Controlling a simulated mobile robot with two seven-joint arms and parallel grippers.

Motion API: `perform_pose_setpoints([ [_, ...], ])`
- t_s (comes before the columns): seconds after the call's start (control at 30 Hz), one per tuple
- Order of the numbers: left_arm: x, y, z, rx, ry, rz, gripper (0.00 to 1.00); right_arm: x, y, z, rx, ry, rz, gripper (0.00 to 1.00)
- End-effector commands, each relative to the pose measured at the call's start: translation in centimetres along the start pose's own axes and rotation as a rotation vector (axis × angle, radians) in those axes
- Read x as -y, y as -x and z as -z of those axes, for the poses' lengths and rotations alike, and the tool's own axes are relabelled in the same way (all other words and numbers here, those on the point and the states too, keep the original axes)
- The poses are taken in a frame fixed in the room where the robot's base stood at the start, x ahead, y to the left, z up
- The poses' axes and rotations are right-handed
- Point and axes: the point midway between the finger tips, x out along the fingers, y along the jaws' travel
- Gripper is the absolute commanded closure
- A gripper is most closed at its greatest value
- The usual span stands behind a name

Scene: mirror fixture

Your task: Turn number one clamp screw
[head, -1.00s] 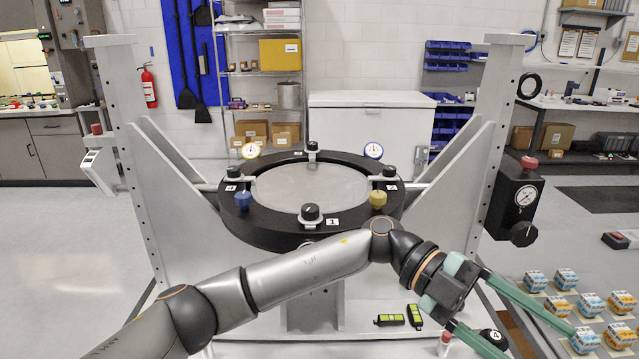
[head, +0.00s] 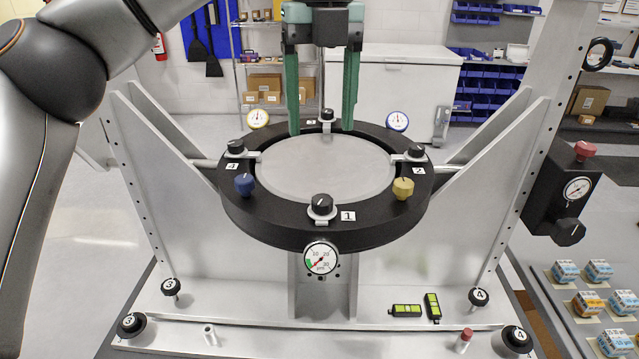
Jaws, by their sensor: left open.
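The number one clamp screw (head: 321,205) is a black knob with a white pointer line at the front of the black mirror ring (head: 280,233). It sits on a light clamp beside a white tag marked 1 (head: 348,216). My left gripper (head: 321,132) is open and points down, with its two green fingers apart over the back part of the ring. Nothing is between the fingertips. It is behind the number one screw in the picture and apart from it. My right gripper is not in view.
A blue knob (head: 244,184) and a yellow knob (head: 403,188) flank the screw on the ring. Other black clamp screws (head: 236,148) stand around it. A dial gauge (head: 321,257) hangs below. Upright side plates (head: 505,160) flank the ring.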

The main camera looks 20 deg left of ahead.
Motion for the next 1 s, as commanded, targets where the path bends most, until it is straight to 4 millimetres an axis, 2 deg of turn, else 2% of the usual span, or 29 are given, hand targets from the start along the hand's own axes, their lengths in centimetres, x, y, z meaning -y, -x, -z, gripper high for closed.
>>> perform_pose_setpoints([
  [0.03,0.0,-1.1,0.0,-0.005,-0.003,-0.001,0.31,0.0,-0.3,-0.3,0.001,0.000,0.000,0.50],
  [0.3,0.0,-6.3,0.0,-0.004,-0.004,0.000,0.31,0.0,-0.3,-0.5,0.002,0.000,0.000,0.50],
  [0.53,0.1,-10.0,0.1,-0.004,-0.005,0.002,0.31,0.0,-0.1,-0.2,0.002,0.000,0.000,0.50],
  [0.7,0.1,-11.3,0.1,-0.003,-0.004,0.004,0.31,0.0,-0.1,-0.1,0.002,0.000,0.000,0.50],
  [1.0,0.1,-11.6,0.1,-0.003,-0.004,0.004,0.31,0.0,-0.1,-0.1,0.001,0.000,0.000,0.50],
])
